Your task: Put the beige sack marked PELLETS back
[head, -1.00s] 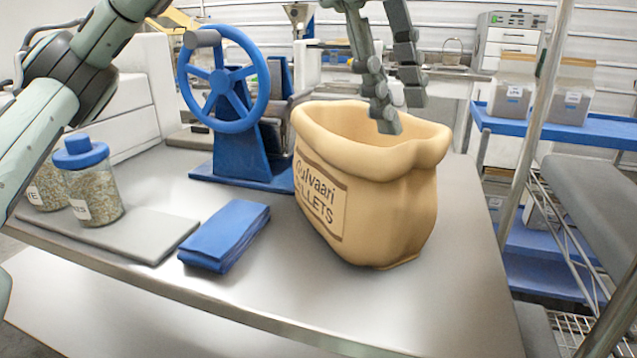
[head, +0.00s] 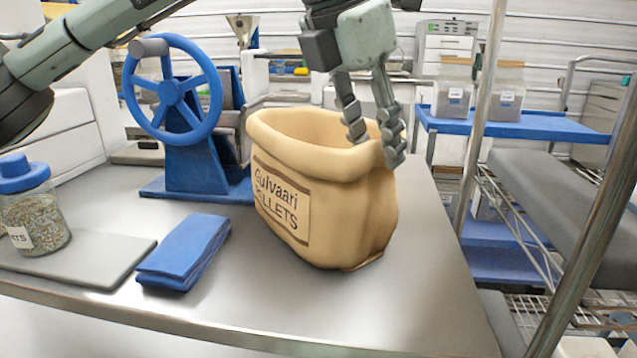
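The beige sack (head: 330,220) marked PELLETS stands upright and open-topped on the grey worktop. Its printed label faces front left. My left gripper (head: 376,147) points down at the sack's right rim. Its fingers are apart, one over the mouth of the sack and the other at the outer right edge of the rim. I cannot tell whether either finger touches the rim. My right gripper is not in view.
A blue hand-wheel machine (head: 185,150) stands behind left of the sack. A folded blue cloth (head: 185,250), a grey board (head: 80,258) and a lidded jar (head: 35,215) lie to the left. A blue shelf (head: 520,125) with two bags and a metal post are at right.

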